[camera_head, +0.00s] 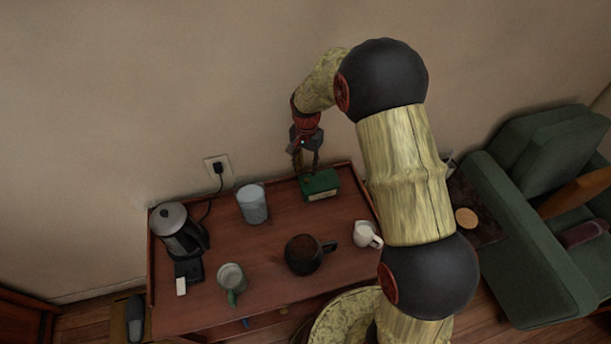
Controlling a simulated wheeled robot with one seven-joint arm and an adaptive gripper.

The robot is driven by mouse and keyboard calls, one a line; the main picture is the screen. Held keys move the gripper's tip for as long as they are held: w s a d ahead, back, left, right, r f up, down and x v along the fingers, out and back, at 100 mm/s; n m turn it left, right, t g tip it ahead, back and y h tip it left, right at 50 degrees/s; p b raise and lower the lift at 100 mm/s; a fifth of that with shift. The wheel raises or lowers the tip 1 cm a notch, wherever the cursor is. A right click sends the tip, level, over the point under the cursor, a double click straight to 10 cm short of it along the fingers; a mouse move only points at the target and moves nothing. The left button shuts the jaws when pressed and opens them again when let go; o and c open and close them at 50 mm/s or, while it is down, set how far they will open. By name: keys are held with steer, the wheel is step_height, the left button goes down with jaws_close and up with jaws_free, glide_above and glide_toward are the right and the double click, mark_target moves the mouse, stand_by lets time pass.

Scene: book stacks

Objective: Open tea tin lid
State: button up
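The tea tin appears to be the green box (320,188) at the back right of the wooden table, with a pale label on its front. Its lid looks closed, though the box is small in view. My gripper (308,168) comes down from above, its fingers pointing at the top of the box near its back left. The fingers look apart with a gap between them. Whether the fingertips touch the lid cannot be told.
On the table (262,265) are a kettle (176,230), a pale canister (252,204), a glass mug (231,278), a dark teapot (302,255) and a white jug (364,234). A wall stands close behind. A green armchair (530,230) is at right.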

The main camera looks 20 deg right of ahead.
mark_target(306, 179)
step_height(306, 179, down, 6)
steer(key=shift+s+f+b, duration=0.1)
steer(key=shift+f+b, duration=0.1)
steer(key=shift+b, duration=0.45)
steer(key=shift+c, duration=0.9)
jaws_close()
steer(key=shift+r, duration=0.1)
